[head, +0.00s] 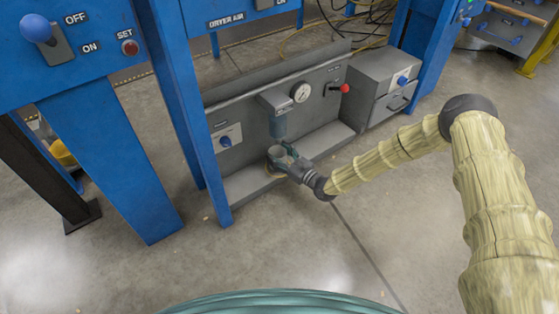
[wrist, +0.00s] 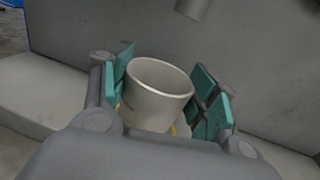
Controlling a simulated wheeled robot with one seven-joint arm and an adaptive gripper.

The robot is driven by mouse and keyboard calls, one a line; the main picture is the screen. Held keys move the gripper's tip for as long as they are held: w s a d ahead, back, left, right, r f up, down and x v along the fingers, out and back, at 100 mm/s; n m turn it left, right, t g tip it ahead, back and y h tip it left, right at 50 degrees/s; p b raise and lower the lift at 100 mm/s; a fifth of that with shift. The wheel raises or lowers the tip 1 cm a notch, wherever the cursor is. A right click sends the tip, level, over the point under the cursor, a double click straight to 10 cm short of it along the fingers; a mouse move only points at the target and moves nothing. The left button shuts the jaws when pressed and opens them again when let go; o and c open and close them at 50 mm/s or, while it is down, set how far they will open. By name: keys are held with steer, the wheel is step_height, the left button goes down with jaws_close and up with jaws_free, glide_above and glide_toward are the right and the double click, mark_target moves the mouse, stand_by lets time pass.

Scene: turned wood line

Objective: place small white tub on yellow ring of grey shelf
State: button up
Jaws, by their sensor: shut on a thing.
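The small white tub (wrist: 155,100) is between the teal pads of my gripper (wrist: 163,98) in the wrist view, open side up and slightly tilted in the picture. My gripper is shut on it. In the head view my gripper (head: 283,157) is low at the grey shelf (head: 246,181), and the tub (head: 277,152) shows small between the fingers. The yellow ring (head: 272,172) shows only as a thin arc under the gripper; bits of yellow also show beside the tub's base in the wrist view. Whether the tub touches the shelf I cannot tell.
A grey cylinder (head: 278,122) hangs from the back panel just above the tub. A gauge (head: 301,92) and a red-knobbed lever (head: 338,88) are to its right. Blue posts (head: 181,100) stand left of the shelf, and a grey drawer box (head: 383,88) sits at its right end.

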steer(key=shift+f, duration=0.3)
steer(key=shift+f, duration=0.2)
steer(key=o, duration=1.1)
steer(key=shift+r, duration=0.2)
steer(key=shift+s+d, duration=0.2)
steer(key=shift+d, duration=0.05)
steer(key=p+v, duration=0.7)
steer(key=v, duration=0.4)
steer(key=shift+s, duration=0.2)
